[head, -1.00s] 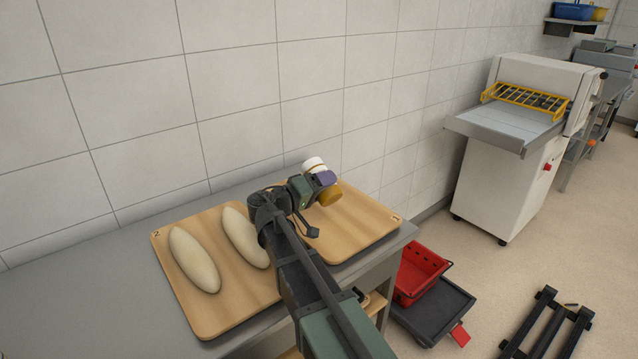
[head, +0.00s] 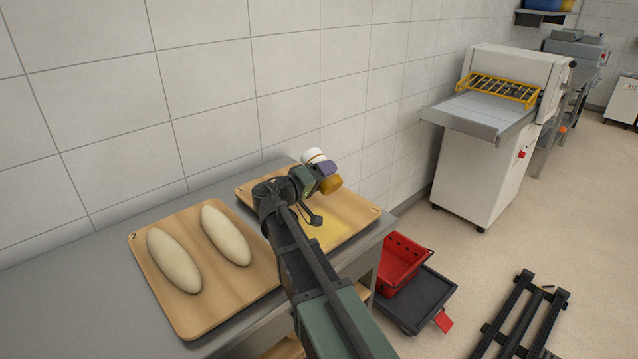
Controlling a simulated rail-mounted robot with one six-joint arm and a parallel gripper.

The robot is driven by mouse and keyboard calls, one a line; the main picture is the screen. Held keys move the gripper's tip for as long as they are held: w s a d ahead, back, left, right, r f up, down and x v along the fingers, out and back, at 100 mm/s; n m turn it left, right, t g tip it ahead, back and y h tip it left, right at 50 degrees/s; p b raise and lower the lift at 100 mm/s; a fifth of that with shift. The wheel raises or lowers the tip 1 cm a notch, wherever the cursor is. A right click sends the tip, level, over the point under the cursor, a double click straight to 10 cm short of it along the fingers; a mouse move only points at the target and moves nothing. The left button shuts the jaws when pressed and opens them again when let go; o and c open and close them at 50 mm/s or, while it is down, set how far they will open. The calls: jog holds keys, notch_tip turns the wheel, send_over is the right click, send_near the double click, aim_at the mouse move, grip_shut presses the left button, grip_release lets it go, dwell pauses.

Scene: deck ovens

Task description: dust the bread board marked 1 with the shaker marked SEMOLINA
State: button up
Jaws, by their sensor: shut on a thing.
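My gripper (head: 322,169) is shut on a shaker with a white end (head: 313,156) and an amber end (head: 331,185). It holds the shaker tilted above the board marked 1 (head: 358,208), amber end lower. No lettering on the shaker is readable. The board marked 1 is wooden and lies on the grey counter near the wall. A yellow powdery patch (head: 328,233) shows on it, partly behind my arm. No loaf shows on this board, but my arm hides part of it.
A wooden board marked 2 (head: 200,318) lies to the left with two pale loaves (head: 174,260). A red crate (head: 402,262) sits on a dark low trolley (head: 425,300) right of the counter. A white machine (head: 480,170) stands farther right, with open floor around it.

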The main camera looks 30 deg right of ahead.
jog(key=w+d, duration=0.6)
jog(key=s, duration=0.8)
jog(key=w+a, duration=1.6)
jog(key=s+d+r+n+p, duration=0.1)
jog(key=s+r+n+p, duration=0.2)
jog(key=n, duration=0.9)
jog(key=s+d+r+n+p, duration=0.1)
jog(key=s+r+n+p, duration=0.2)
jog(key=s+n, duration=0.5)
jog(key=n, duration=0.4)
jog(key=shift+s+d+r+p, duration=0.2)
jog(key=shift+d+r+p, duration=0.1)
jog(key=shift+r+p, duration=0.1)
